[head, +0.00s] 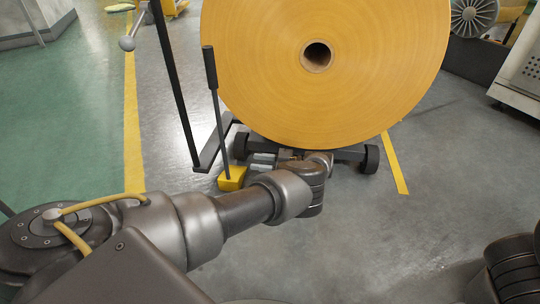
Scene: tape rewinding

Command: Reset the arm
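My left arm (235,212) reaches in from the lower left toward the cart under the large roll. My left gripper (318,159) is at the end of this arm, just below the roll's lower edge. Its fingers are mostly hidden by the wrist, so I cannot tell whether they are open or shut or touch anything. My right arm (512,265) shows only as dark links at the lower right corner; its gripper is out of view.
A large orange-yellow tape roll (380,65) with a hollow core (317,56) stands on a wheeled cart (352,153). A black-handled lever (211,70) rises from a yellow block (232,179). Grey floor is clear at right. A pale cabinet (520,85) stands far right.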

